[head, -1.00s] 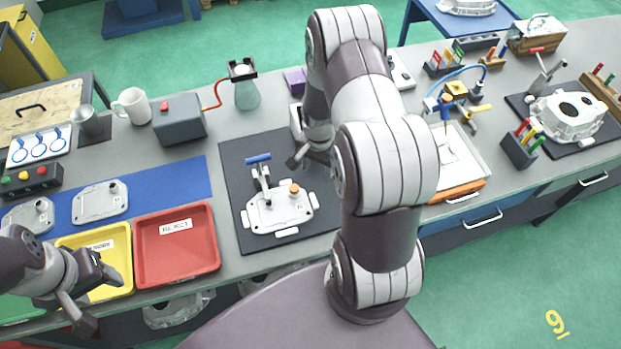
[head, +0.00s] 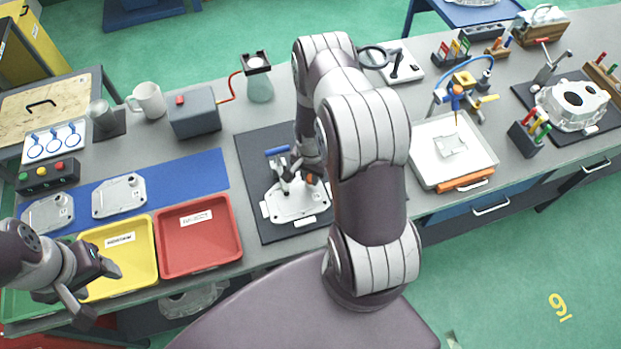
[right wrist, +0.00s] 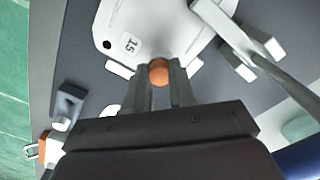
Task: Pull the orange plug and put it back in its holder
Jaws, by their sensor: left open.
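The orange plug (right wrist: 159,72) sits at the edge of a pale casting (right wrist: 135,35) marked 15. My right gripper (right wrist: 160,80) is over it, its two fingers against both sides of the plug. In the head view the plug (head: 311,180) shows as a small orange spot beside the gripper, on the casting (head: 292,206). The plug's lower part is hidden. A small dark grey block with a recess (right wrist: 69,103) stands near the mat's edge; I cannot tell whether it is the holder. My left gripper (head: 100,292) is open and empty at the lower left.
A clamp with a blue handle (head: 277,150) stands close behind the casting; its steel arm (right wrist: 265,62) is near my right gripper. The red tray (head: 237,256) and yellow tray (head: 153,286) lie left of the dark mat (head: 252,165). A white tray (head: 425,178) is to the right.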

